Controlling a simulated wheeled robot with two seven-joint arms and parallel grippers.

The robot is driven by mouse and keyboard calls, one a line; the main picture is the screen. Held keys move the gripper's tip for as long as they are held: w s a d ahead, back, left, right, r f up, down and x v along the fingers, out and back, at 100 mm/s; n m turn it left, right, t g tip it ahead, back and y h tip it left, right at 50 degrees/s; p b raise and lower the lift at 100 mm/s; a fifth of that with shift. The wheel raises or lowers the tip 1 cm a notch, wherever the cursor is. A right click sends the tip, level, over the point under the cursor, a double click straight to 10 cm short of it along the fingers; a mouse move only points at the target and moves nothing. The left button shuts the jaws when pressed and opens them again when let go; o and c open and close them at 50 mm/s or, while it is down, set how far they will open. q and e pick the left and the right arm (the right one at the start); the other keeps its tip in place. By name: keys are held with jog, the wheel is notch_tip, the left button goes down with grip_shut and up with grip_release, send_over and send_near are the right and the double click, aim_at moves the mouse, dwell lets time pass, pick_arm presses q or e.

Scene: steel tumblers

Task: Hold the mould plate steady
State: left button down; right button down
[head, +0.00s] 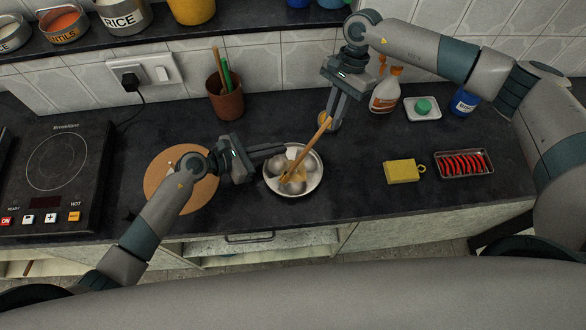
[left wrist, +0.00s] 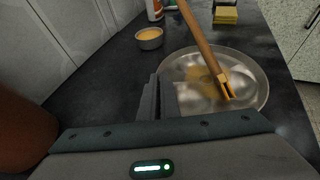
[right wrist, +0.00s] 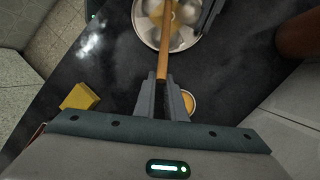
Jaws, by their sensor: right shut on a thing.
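The mould plate (head: 270,187) is a round steel dish with several shiny domed moulds, flat on the dark counter. It also shows in the left wrist view (left wrist: 262,97) and at the top of the right wrist view (right wrist: 141,32). My left gripper (head: 280,152) is at the plate's upper left rim. Its fingers are close to the rim, but their gap and any contact are unclear. My right gripper (head: 331,122) is shut on the wooden handle of a brush (head: 309,147). The brush slants down, its yellowish head over the moulds (left wrist: 226,92).
A small metal cup (left wrist: 149,43) of orange-yellow liquid stands behind the plate. A round wooden board (head: 155,180) lies under my left arm. A brown pot (head: 226,105) of utensils stands behind. A yellow sponge (head: 401,172) and a tray (head: 465,174) of red items lie to the right.

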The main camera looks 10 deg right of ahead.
jog(key=shift+w, duration=1.2)
jog(key=shift+w, duration=0.15)
jog(key=w, duration=0.3)
jog(key=shift+w, duration=0.35)
jog(key=shift+s+f, duration=0.2)
jog(key=shift+s, duration=1.85)
jog(key=shift+s, duration=0.1)
